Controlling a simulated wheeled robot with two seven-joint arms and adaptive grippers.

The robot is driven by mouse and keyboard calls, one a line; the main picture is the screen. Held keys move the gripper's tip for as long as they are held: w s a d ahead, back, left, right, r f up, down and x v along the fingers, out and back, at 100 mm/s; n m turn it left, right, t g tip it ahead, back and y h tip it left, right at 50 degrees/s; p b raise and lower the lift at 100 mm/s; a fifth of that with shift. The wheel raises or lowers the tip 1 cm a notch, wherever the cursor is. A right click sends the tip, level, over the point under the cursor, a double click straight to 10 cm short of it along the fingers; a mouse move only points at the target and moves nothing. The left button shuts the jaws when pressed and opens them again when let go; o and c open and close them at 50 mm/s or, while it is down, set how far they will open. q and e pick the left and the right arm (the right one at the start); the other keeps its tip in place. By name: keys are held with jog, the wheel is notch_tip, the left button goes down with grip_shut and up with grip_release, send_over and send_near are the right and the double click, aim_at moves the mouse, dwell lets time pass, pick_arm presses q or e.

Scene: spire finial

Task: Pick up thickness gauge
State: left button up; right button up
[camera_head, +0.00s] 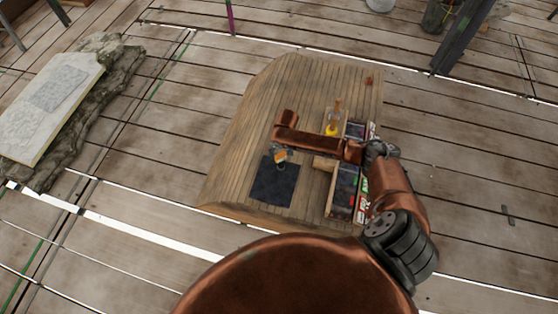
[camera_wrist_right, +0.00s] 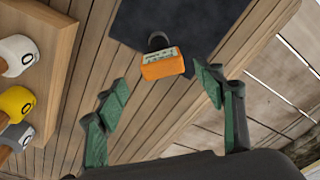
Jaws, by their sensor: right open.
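The thickness gauge, a small orange body with a pale printed face and a dark curved part, lies at the dark mat (camera_head: 272,190) on the wooden table (camera_head: 240,165). It shows in the head view (camera_head: 281,157) and in the right wrist view (camera_wrist_right: 163,65), where the mat (camera_wrist_right: 190,22) is behind it. My right gripper (camera_wrist_right: 163,92) is open, its green fingers apart on either side of the gauge's line and nearer the camera. Nothing is between the fingertips. In the head view, the right gripper (camera_head: 282,149) is just above the gauge. My left gripper is out of view.
A box (camera_head: 329,192) with several compartments stands right of the mat, partly under my right arm. A yellow-bottomed item (camera_head: 331,129) stands beyond the arm. The wrist view shows white (camera_wrist_right: 17,55) and yellow (camera_wrist_right: 15,104) rounded heads at left. The table's left side is clear.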

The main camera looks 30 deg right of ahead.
aim_at(281, 155)
notch_tip(281, 155, down, 4)
jog(key=shift+a+f+b, duration=0.1)
jog(key=shift+a+b, duration=0.05)
jog(key=shift+b, duration=0.75)
jog(key=shift+w+f, duration=0.15)
jog(key=shift+f, duration=0.25)
jog(key=shift+r, duration=0.15)
jog(key=shift+c, duration=0.3)
jog(key=c, duration=1.3)
jog(key=shift+c, duration=0.8)
jog(key=shift+r, duration=0.1)
